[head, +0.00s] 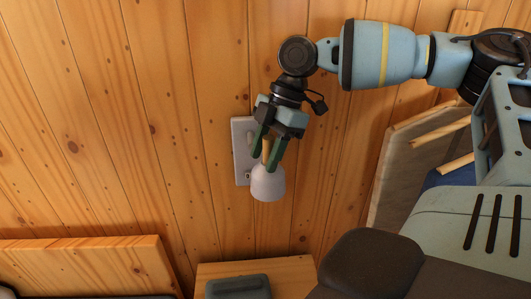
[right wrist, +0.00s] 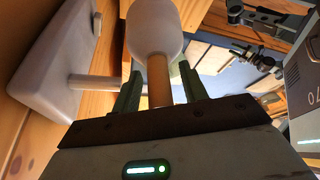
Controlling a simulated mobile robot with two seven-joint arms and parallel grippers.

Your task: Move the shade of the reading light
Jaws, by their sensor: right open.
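The reading light is on the plank wall. Its pale shade (head: 267,184) hangs below my right gripper (head: 265,160). In the right wrist view the shade (right wrist: 155,28) is rounded and sits at the end of a tan stem (right wrist: 158,82). The stem lies between the two green fingers of my right gripper (right wrist: 159,72), which is open, with a small gap on each side. The light's pale wall plate (head: 240,150) is just behind; it also shows at the left of the right wrist view (right wrist: 55,60), with a grey bar reaching out from it. My left gripper is not in view.
A wooden ledge (head: 285,274) with a grey object (head: 238,287) on it stands below the light. A wooden board (head: 85,262) is at the lower left. A pale panel (head: 400,160) stands to the right. The wall left of the plate is bare.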

